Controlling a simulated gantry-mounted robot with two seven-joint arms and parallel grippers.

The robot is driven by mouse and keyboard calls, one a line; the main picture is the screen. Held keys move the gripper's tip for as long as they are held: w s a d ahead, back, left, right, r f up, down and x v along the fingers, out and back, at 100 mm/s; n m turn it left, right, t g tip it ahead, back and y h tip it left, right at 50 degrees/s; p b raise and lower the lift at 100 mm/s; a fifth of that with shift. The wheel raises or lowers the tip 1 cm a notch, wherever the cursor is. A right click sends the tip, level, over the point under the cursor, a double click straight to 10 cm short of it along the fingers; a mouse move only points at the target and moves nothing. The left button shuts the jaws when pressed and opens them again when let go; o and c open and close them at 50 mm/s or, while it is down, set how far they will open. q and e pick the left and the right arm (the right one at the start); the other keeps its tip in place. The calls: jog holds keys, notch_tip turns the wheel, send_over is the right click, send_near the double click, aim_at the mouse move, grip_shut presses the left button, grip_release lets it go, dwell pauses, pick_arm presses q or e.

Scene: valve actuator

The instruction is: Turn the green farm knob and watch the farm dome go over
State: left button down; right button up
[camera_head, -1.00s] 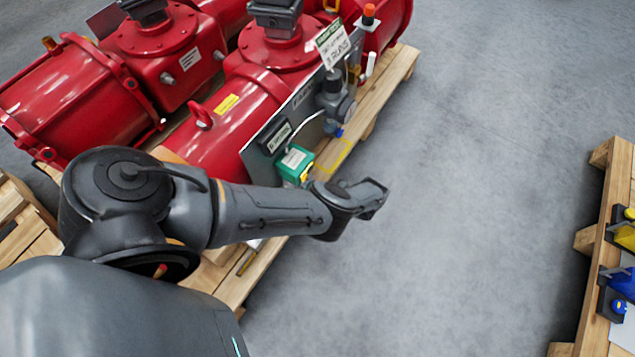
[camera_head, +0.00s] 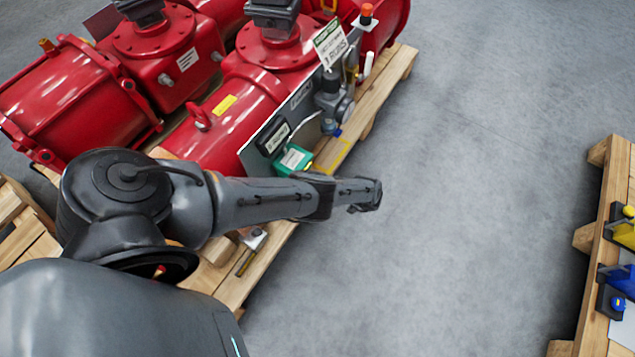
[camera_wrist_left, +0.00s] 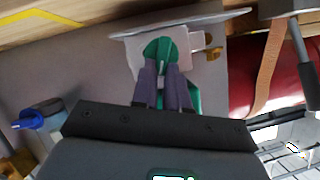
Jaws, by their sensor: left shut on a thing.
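The green knob (camera_wrist_left: 160,47) shows in the left wrist view in front of a pale plate. My left gripper (camera_wrist_left: 163,65) is shut on it, one grey-purple finger on each side. More green (camera_wrist_left: 195,95) shows beside the right finger. In the head view my left arm reaches across the front of the red actuator (camera_head: 225,135). Its fingertips and the knob cannot be made out there. A green box with a white label (camera_head: 293,159) sits at the panel just above my forearm. I cannot tell which part is the dome. My right gripper is not in view.
The red actuators stand on a wooden pallet (camera_head: 375,97). A grey fitting (camera_head: 332,103) and a white sign (camera_head: 331,42) are on the panel side. A second pallet (camera_head: 594,240) with yellow and blue parts is at the right. The grey floor between is clear.

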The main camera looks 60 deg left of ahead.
pick_arm(q)
jog(key=c, duration=1.1)
grip_release()
jog(key=shift+c, duration=0.2)
